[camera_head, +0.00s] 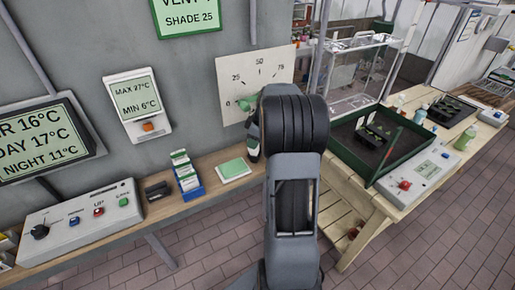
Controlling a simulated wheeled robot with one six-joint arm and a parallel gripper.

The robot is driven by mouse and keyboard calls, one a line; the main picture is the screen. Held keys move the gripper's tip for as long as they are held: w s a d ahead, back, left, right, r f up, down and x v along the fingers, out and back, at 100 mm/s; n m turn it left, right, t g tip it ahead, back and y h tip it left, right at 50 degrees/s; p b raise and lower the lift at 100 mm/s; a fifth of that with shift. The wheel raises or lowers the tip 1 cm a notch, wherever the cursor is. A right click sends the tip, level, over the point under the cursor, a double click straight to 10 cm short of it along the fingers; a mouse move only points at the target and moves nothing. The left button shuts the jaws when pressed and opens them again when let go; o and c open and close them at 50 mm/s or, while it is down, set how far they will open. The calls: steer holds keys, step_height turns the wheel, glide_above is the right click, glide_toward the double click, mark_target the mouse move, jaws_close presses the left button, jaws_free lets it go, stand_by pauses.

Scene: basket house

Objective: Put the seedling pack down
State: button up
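A dark seedling pack (376,133) with small green plants sits inside the green-walled tray (345,152) on the wooden bench at right. A second dark pack (452,109) with a little green lies further back on the same bench. My arm rises through the middle of the view and bends over in front of the wall. My gripper's fingers are hidden behind the arm, so I cannot see whether they hold anything.
A wall dial plate (257,82) with a green knob is partly behind my arm. A narrow shelf (218,187) carries a control box (82,222), a blue packet rack (186,178) and a green-topped pad (233,170).

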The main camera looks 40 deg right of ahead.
steer(key=shift+x, duration=1.45)
steer(key=shift+c, duration=0.5)
jaws_close()
